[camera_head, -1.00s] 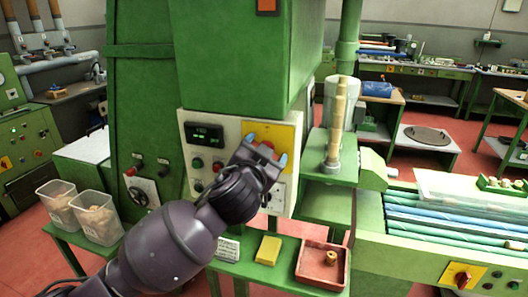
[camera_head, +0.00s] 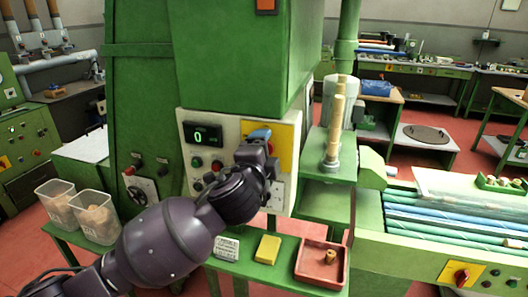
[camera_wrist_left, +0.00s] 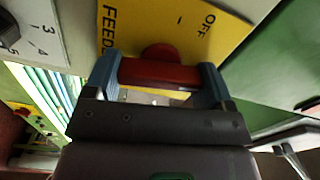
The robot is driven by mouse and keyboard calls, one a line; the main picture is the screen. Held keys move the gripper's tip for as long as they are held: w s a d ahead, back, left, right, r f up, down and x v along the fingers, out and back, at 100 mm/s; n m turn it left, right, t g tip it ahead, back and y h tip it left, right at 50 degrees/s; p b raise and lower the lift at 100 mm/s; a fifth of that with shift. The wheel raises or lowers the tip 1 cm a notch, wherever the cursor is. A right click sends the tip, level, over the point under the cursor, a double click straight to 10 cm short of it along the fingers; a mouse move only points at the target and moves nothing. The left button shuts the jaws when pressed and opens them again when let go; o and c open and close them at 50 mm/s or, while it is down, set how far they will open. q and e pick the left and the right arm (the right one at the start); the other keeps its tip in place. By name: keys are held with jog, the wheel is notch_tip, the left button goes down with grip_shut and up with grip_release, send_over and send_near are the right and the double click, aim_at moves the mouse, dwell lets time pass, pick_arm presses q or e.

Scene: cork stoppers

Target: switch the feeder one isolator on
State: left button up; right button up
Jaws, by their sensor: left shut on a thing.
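The feeder isolator is a red rotary handle (camera_wrist_left: 158,73) on a yellow plate (camera_wrist_left: 180,28) in the left wrist view. Part of the word FEED and the word OFF show on that plate. The yellow plate (camera_head: 285,137) also shows on the pale control panel in the head view, where my gripper hides the handle. My left gripper (camera_wrist_left: 160,76) has its blue fingers on either side of the red handle and is shut on it. In the head view the left gripper (camera_head: 262,140) is at the plate. My right gripper is not in view.
Left of the plate, a display (camera_head: 203,134) reads 0 above several buttons and knobs. Below are a yellow block (camera_head: 267,249) and a red tray (camera_head: 308,275) with a cork piece. Clear bins (camera_head: 97,217) stand at left. A cork column (camera_head: 334,130) stands at right.

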pick_arm(q)
jog(key=shift+f+m, duration=0.1)
jog(key=shift+m, duration=0.8)
jog(key=o, duration=0.9)
jog(key=b+v, duration=0.1)
jog(key=v, duration=0.9)
jog(key=shift+s+a+b, duration=0.15)
jog(key=shift+s+b, duration=0.2)
jog(key=shift+s, duration=0.05)
